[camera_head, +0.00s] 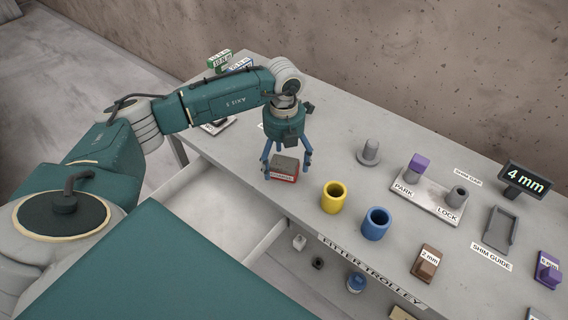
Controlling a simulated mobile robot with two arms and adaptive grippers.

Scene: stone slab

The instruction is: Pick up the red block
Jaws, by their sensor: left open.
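The red block (284,174) sits on the grey slab, left of the yellow cup. It has a dark grey top and a red lower part with a pale label on its front. My left gripper (286,168) points down right over the block. Its blue fingers are open and spread on either side of the block. Whether the fingers touch the block cannot be told from this view. My right gripper is not in view.
A yellow cup (333,197) and a blue cup (376,223) stand right of the block. A grey peg (369,152), a PARK/LOCK plate (433,198), a brown 2 mm block (425,262) and a 4 mm display (525,178) stand farther right. An open drawer (225,200) lies front left.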

